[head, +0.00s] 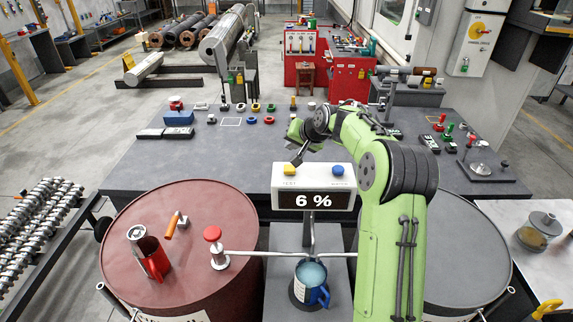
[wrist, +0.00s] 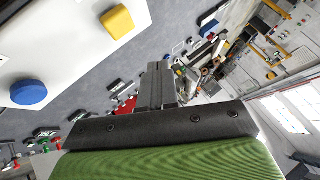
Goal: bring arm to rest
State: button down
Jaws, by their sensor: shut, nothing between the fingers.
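My green arm rises in front of the right barrel and bends over toward the display box (head: 313,183). My gripper (head: 295,163) is dark, shut and empty, just above and behind the box's yellow button (head: 289,169). In the wrist view the closed fingers (wrist: 156,82) point away over the grey table, with nothing between them. The yellow button also shows there (wrist: 117,21), with the blue button (wrist: 28,92) to its lower left. The blue button is on the right in the head view (head: 337,169). The display reads 6 %.
A red barrel (head: 225,205) at left carries a red can-like tool (head: 150,252) and an orange-handled valve (head: 176,225). A grey barrel (head: 465,255) stands at right, partly hidden by my arm. A blue mug (head: 311,284) stands between them. The grey table (head: 190,160) behind holds small parts.

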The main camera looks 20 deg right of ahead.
jog(key=s+a+r+n+g+h+b, duration=0.15)
jog(key=s+a+r, duration=0.35)
jog(key=s, duration=0.5)
jog(key=s+a+r+n+g, duration=0.1)
jog(key=s+a+r+n, duration=0.15)
jog(key=s+a, duration=0.55)
jog(key=s+f+n, duration=0.1)
jog(key=s+f, duration=0.2)
jog(key=s, duration=0.9)
jog(key=s+f+n, duration=0.1)
jog(key=s+f, duration=0.2)
jog(key=s, duration=0.9)
jog(key=shift+s+g+b, duration=0.35)
jog(key=shift+g+b, duration=0.05)
jog(key=shift+g, duration=0.05)
jog(key=shift+h, duration=0.25)
